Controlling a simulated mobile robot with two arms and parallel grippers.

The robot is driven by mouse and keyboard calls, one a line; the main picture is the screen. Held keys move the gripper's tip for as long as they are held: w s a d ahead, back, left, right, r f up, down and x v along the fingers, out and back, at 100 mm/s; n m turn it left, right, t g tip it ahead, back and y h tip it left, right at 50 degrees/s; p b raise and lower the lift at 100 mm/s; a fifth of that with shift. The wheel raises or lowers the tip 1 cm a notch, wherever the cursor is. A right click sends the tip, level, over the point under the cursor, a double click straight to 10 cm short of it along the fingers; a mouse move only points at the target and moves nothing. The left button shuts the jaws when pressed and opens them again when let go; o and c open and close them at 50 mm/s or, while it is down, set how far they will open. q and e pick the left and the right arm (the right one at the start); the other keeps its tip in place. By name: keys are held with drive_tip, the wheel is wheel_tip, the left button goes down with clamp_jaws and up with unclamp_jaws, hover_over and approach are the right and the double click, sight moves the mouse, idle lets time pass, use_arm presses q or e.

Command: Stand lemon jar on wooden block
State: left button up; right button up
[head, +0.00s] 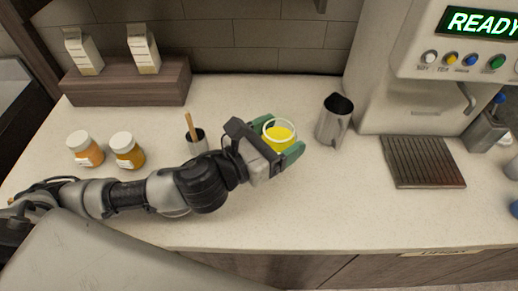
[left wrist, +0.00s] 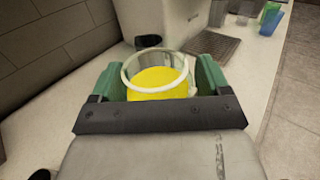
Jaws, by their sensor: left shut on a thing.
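A glass jar with bright yellow contents (head: 279,131) is between the green fingers of my left gripper (head: 284,143). The gripper is shut on it. In the left wrist view the same open-topped yellow jar (left wrist: 158,80) sits between both fingers (left wrist: 157,85). I cannot tell whether its base touches the counter. The wooden block (head: 126,91) is a long dark block at the back left, against the wall, with two white cartons (head: 82,52) (head: 143,49) standing on it. My right gripper is not in view.
Two white-lidded jars, one orange (head: 86,150) and one amber (head: 127,152), stand left of my arm. A dark cup with a wooden stick (head: 197,142) is behind the arm. A metal pitcher (head: 334,121) stands right of the gripper, near the coffee machine (head: 384,85) and drip tray (head: 424,163).

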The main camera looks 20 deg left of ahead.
use_arm(q)
drive_tip(key=shift+w+a+f+m+g+h, duration=0.2)
drive_tip(key=shift+a+f+m+g+h, duration=0.1)
drive_tip(key=shift+a+f, duration=0.05)
drive_tip(key=w+a+f, duration=0.2)
drive_tip(key=w+f, duration=0.1)
drive_tip(key=w+a+f+b, duration=0.1)
drive_tip(key=w+a+f, duration=0.1)
drive_tip(key=w+f, duration=0.1)
drive_tip(key=w+a+f+b, duration=0.1)
drive_tip(key=w+a+f, duration=0.1)
drive_tip(key=w+f, duration=0.1)
drive_tip(key=shift+a+f, duration=0.3)
drive_tip(key=shift+f, duration=0.1)
drive_tip(key=shift+w+f, duration=0.1)
drive_tip(key=shift+f, duration=0.35)
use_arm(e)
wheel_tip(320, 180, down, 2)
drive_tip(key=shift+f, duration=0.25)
use_arm(q)
drive_tip(key=shift+f, duration=0.1)
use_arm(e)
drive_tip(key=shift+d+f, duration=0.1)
use_arm(q)
drive_tip(key=shift+f, duration=0.15)
drive_tip(key=o, duration=1.1)
drive_tip(key=shift+c, duration=0.2)
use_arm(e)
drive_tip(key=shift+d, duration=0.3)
